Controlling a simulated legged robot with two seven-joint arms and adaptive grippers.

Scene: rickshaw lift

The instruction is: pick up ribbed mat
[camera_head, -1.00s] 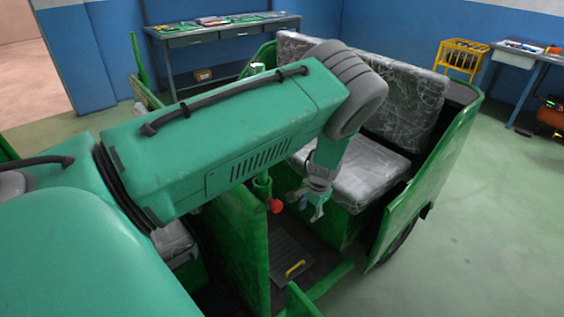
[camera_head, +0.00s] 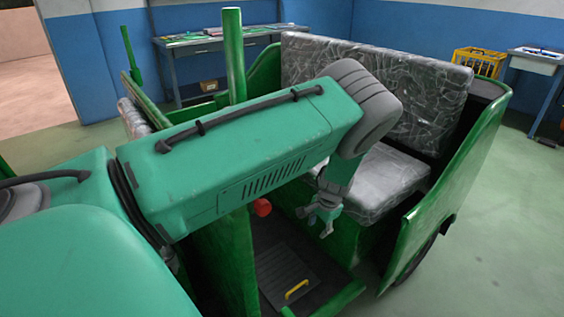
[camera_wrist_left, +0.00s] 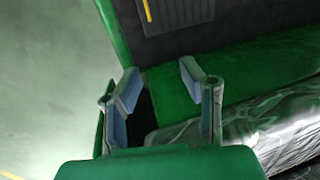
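The ribbed mat (camera_head: 284,271) is a dark, flat, ridged panel on the rickshaw's floor, with a yellow handle (camera_head: 297,289) near its front edge. It also shows at the top of the left wrist view (camera_wrist_left: 185,12), partly cut off by the frame. My left gripper (camera_head: 318,222) hangs above and to the right of the mat, in front of the seat. In the left wrist view its two fingers (camera_wrist_left: 160,72) are spread, with nothing between them and apart from the mat. My right gripper is in neither view.
The green rickshaw has a plastic-wrapped seat (camera_head: 380,183) behind my left gripper and a green side panel (camera_head: 450,190) at the right. Open floor lies at the right.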

